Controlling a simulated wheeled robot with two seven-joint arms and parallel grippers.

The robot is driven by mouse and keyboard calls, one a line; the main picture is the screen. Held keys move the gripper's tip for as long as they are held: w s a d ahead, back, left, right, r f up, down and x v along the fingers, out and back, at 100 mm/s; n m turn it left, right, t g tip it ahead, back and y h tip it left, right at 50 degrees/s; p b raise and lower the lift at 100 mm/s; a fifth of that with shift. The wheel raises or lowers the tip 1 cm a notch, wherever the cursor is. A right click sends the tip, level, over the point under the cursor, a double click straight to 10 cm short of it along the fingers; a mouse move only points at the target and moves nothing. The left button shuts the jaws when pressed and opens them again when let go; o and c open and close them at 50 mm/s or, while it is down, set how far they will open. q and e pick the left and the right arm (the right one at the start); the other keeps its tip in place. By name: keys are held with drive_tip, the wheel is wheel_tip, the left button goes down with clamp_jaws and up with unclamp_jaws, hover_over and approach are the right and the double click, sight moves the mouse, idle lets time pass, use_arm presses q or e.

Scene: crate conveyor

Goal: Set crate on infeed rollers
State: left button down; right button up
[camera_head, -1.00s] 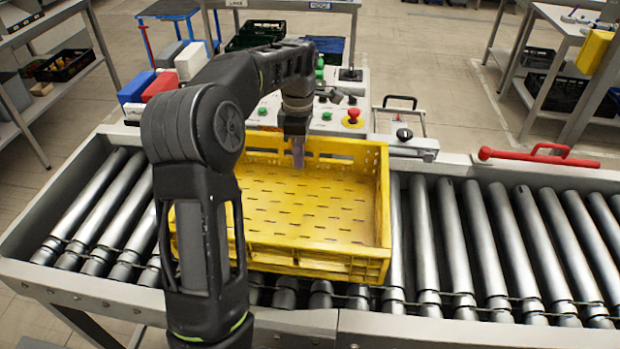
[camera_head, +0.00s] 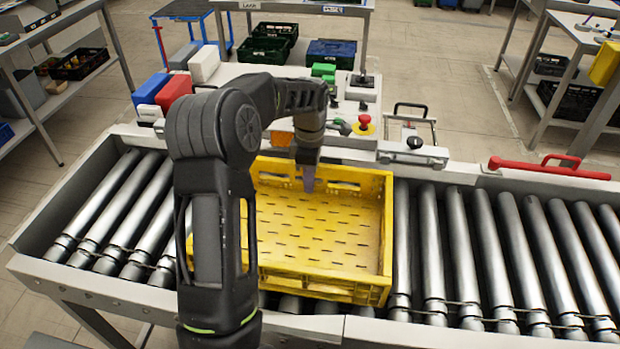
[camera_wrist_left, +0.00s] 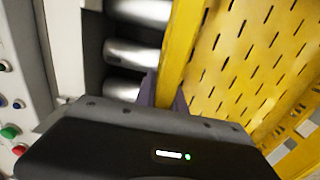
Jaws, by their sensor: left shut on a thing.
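The yellow crate (camera_head: 318,293) is empty and sits over the conveyor rollers (camera_head: 455,255), with rollers showing on both sides of it. From the head view I cannot tell whether its base touches the rollers. My left gripper (camera_head: 308,182) is at the crate's far wall. In the left wrist view the gripper (camera_wrist_left: 165,88) is shut on the crate's wall (camera_wrist_left: 178,50), with one finger on each side. My left arm hides the crate's left part. My right gripper is in neither view.
A control box with a red button (camera_head: 364,122) stands behind the conveyor. Red, blue and white blocks (camera_head: 173,90) lie at its left. A red bar (camera_head: 548,168) runs along the far rail at right. The rollers to the right are bare.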

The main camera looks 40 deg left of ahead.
use_arm(q)
drive_tip(key=shift+f, duration=0.15)
drive_tip(key=c, duration=1.4)
unclamp_jaws()
wheel_tip(320, 180, up, 12)
drive_tip(key=shift+r, duration=0.2)
